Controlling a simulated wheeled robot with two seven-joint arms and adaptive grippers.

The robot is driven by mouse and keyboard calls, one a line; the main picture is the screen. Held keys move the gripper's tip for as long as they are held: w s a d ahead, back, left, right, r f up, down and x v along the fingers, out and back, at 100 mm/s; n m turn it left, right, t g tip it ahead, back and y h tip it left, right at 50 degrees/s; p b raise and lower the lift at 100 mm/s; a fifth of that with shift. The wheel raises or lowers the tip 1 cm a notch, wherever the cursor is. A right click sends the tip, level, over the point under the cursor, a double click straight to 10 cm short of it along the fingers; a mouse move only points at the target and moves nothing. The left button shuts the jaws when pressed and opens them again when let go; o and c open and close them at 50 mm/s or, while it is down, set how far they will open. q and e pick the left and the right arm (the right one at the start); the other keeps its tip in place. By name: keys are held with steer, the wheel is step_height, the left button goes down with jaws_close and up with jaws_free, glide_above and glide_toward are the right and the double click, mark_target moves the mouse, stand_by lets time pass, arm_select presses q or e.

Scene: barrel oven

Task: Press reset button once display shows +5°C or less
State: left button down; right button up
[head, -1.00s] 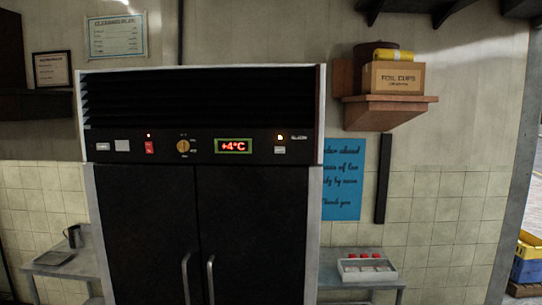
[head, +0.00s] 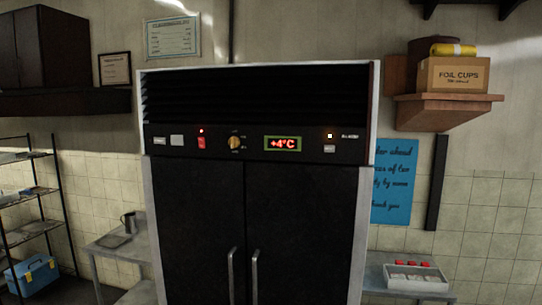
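A tall black two-door cabinet (head: 200,215) with a control panel stands ahead of me in the head view. Its red display (head: 283,144) reads +4°C. Left of the display are a yellowish knob (head: 235,142), a red switch (head: 202,143) under a small red light, and two pale labels or buttons. Right of the display is a small pale button (head: 329,149) under a lit lamp (head: 330,136); its lettering is too small to read. Both doors are shut. Neither of my grippers is in view.
A side table with a metal jug (head: 128,222) stands left of the cabinet, and a wire rack (head: 35,215) further left. At right, a low table holds a tray (head: 414,284) with red-topped items. A wall shelf (head: 445,111) bears a foil cups box (head: 455,75).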

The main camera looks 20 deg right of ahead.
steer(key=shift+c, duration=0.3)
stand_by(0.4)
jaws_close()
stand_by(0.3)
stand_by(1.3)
